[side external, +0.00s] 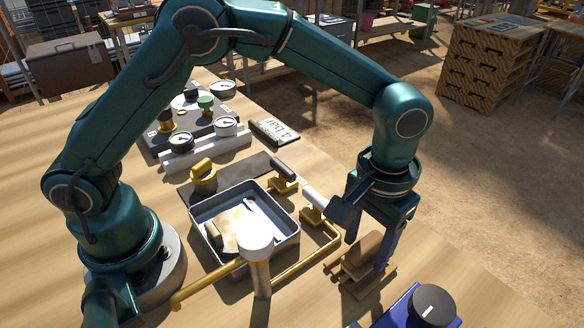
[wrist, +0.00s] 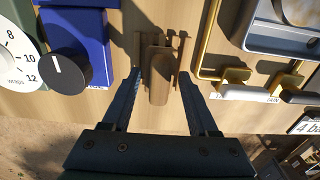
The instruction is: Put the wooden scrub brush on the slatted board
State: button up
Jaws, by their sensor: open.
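The wooden scrub brush (side external: 367,248) is a brown block between the fingers of my gripper (side external: 366,256). It appears to rest on the slatted board (side external: 349,280), a small brown wooden rack near the table's right edge. In the wrist view the brush (wrist: 158,78) lies lengthwise over the slatted board (wrist: 181,42), whose slats show at its far end. My gripper (wrist: 160,80) is open, with one finger on each side of the brush and gaps visible beside it. The brush's underside is hidden.
A grey tray (side external: 291,244) with a cloth lies left of the board, with yellow pipes and valves (side external: 313,214) between. A blue box with a black knob (side external: 432,305) is close in front. Gauges (side external: 181,142) stand farther back. The table edge is just right of the board.

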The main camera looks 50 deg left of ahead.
aim_at(368, 243)
jog(key=s+a+r+t, duration=0.1)
jog(key=a+r, duration=0.2)
jog(key=r, duration=0.5)
jog(key=s+a+r, duration=0.1)
jog(key=a+r, duration=0.1)
jog(key=r, duration=0.6)
jog(key=s+a+f+t, duration=0.4)
jog(key=s+a, duration=0.6)
jog(key=a, duration=0.1)
jog(key=shift+s+a+f, duration=0.15)
jog(key=shift+s+a, duration=0.1)
